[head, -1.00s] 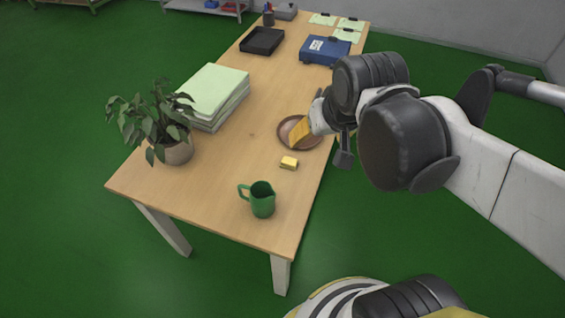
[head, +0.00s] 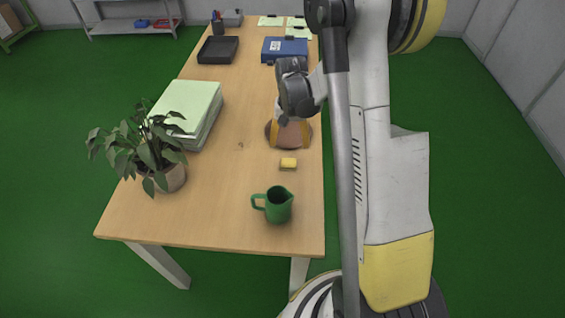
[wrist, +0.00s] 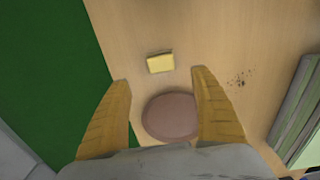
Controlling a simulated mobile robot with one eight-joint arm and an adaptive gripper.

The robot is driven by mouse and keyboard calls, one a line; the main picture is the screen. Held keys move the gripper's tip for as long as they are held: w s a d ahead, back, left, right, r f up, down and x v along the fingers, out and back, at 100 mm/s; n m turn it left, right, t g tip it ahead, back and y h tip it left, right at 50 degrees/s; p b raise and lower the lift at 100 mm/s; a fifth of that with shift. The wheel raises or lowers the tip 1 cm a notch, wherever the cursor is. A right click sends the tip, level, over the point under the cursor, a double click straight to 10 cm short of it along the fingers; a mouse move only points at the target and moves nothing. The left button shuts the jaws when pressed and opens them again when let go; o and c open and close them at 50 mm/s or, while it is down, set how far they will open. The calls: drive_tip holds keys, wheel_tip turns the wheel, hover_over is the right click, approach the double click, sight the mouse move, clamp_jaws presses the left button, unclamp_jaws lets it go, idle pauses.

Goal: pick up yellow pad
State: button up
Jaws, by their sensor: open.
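The yellow pad (head: 288,164) is a small block lying on the wooden table near its right edge, behind the green jug. In the wrist view the pad (wrist: 160,62) lies beyond my fingertips, roughly centred between them and apart from both. In the head view my gripper (head: 289,146) hangs above the round brown plate, just behind the pad. The plate (wrist: 172,116) shows below and between the fingers in the wrist view.
A green jug (head: 278,206) stands in front of the pad. A potted plant (head: 168,170) and a stack of pale green folders (head: 187,103) stand on the left. A black tray (head: 218,50) and a blue binder (head: 285,51) lie farther back. The table left of the pad is clear.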

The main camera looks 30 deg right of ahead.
drive_tip(key=b, duration=0.2)
hover_over(288, 161)
drive_tip(key=f, duration=0.4)
drive_tip(key=shift+s+d+f, duration=0.15)
drive_tip(key=shift+d+f, duration=0.05)
drive_tip(key=shift+f, duration=0.05)
wheel_tip(288, 161, down, 6)
drive_tip(key=b, duration=0.2)
drive_tip(key=shift+a+r+b, duration=0.15)
drive_tip(key=shift+r+b, duration=0.1)
drive_tip(key=shift+b, duration=0.05)
drive_tip(key=shift+r, duration=0.1)
drive_tip(key=c, duration=1.2)
